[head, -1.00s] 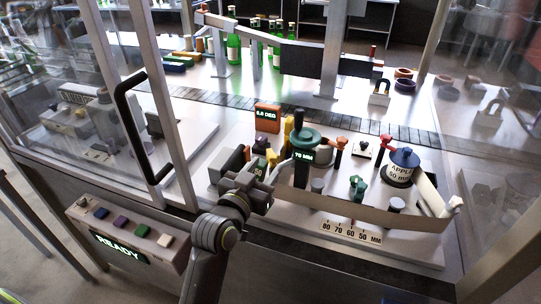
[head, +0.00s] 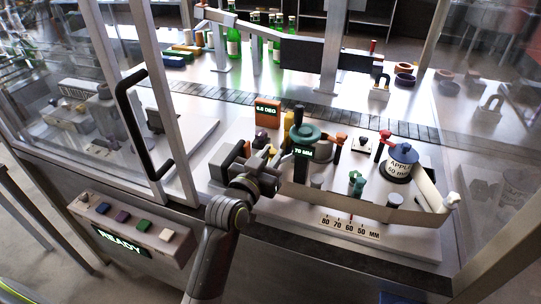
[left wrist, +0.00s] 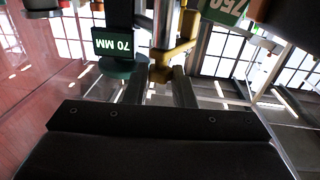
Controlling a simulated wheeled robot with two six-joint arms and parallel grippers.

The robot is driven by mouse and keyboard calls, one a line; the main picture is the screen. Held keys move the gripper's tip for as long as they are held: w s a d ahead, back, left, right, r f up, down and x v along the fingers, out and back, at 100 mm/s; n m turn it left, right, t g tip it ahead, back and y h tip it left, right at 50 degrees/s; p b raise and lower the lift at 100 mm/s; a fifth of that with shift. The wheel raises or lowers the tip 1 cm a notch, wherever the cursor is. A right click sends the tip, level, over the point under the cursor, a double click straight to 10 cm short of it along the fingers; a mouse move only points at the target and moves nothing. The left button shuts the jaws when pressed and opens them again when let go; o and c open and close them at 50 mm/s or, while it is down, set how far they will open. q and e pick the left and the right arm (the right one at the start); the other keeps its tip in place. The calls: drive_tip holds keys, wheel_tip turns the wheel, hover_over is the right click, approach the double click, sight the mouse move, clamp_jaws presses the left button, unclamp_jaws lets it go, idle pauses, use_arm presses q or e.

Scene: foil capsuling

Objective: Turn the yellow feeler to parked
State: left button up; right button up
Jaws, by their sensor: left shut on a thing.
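The yellow feeler (left wrist: 170,60) shows in the left wrist view between my two fingers, beside a round metal post. In the head view, a yellow part (head: 288,123) stands behind the green ring-shaped head (head: 306,132) of the 70 MM unit. My left gripper (head: 281,166) reaches in from the left, low beside that unit. In the left wrist view, my left gripper (left wrist: 160,88) is shut on the yellow feeler. In the head view, the gripper and the unit hide the grip. My right gripper is not in view.
The 70 MM display (left wrist: 115,44) hangs close beside the fingers in the wrist view. An orange display box (head: 267,113) stands behind. A door frame with black handle (head: 140,125) is at left.

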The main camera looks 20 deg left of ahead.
use_arm(q)
clamp_jaws()
drive_tip(key=m+h+b, duration=0.2)
drive_tip(key=shift+a+f+g+h, duration=0.2)
drive_tip(key=shift+g+h, duration=0.1)
drive_tip(key=shift+w+a+r+m+g+h+b, duration=0.1)
drive_tip(key=shift+m+g+h+b, duration=0.85)
drive_tip(key=shift+h+b, duration=0.9)
drive_tip(key=shift+w+a+r+m+g+h+b, duration=0.1)
drive_tip(key=shift+m+g+h+b, duration=0.85)
drive_tip(key=shift+b, duration=1.35)
drive_tip(key=shift+t+h, duration=0.3)
drive_tip(key=o, duration=0.9)
unclamp_jaws()
drive_tip(key=shift+o, duration=0.2)
drive_tip(key=shift+s+a, duration=0.1)
drive_tip(key=shift+s, duration=0.05)
